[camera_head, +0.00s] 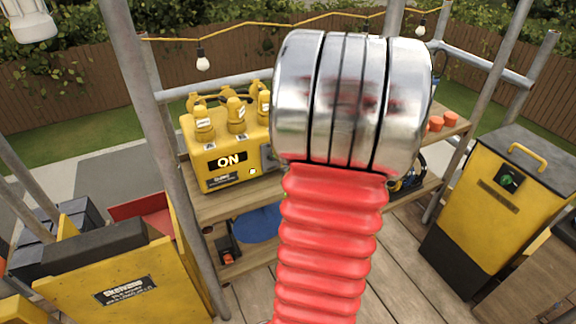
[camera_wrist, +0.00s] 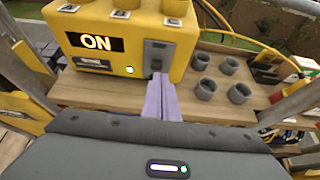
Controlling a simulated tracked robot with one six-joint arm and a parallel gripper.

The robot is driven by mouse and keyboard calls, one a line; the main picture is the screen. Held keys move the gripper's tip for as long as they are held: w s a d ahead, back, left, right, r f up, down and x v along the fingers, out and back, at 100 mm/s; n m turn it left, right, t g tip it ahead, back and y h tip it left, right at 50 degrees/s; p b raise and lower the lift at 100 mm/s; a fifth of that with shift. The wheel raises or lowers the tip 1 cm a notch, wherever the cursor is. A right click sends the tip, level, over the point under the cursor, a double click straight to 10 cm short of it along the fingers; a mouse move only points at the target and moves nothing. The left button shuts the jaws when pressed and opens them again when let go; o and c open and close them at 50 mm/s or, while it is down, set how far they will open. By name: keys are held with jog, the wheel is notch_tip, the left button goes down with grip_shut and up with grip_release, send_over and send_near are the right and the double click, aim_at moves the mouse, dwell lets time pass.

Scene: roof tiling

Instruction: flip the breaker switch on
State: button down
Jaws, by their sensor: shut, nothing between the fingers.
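The yellow breaker box (camera_head: 230,142) stands on a wooden workbench and its dark display reads ON. It fills the upper middle of the wrist view (camera_wrist: 130,28), where its lit ON sign and a small green light show. The grey breaker switch (camera_wrist: 158,52) is on the right part of the box's front. My gripper (camera_wrist: 161,78) is shut and empty, its purple fingers pointing at the box just below the switch. Whether the fingertips touch the switch cannot be told. In the head view my red-sleeved arm hides the gripper and the box's right end.
The bench (camera_head: 215,206) has several grey cups (camera_wrist: 205,88) right of the box. Orange cups (camera_head: 436,123) stand farther right. A yellow and black cabinet (camera_head: 500,190) is at the right, and a yellow-sided box (camera_head: 130,285) at the lower left. Scaffold poles (camera_head: 160,130) rise nearby.

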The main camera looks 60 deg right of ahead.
jog(key=shift+s+a+r, duration=0.3)
jog(key=shift+s+r, duration=0.2)
jog(key=shift+r, duration=0.2)
jog(key=w+a+r+n+y, duration=0.3)
jog(key=w+a+n, duration=0.3)
jog(key=a, duration=0.4)
jog(key=w+a+r+n+y, duration=0.35)
jog(key=a+n, duration=0.35)
jog(key=a, duration=0.3)
jog(key=s+a+n+g+y, duration=0.2)
jog(key=a+n+g+y, duration=0.15)
jog(key=a+n, duration=1)
jog(key=s+a+r+n+g+h, duration=0.2)
jog(key=s+a+n, duration=0.7)
jog(key=n, duration=0.6)
jog(key=shift+s+a+r+h, duration=0.35)
jog(key=shift+s+r+h, duration=0.55)
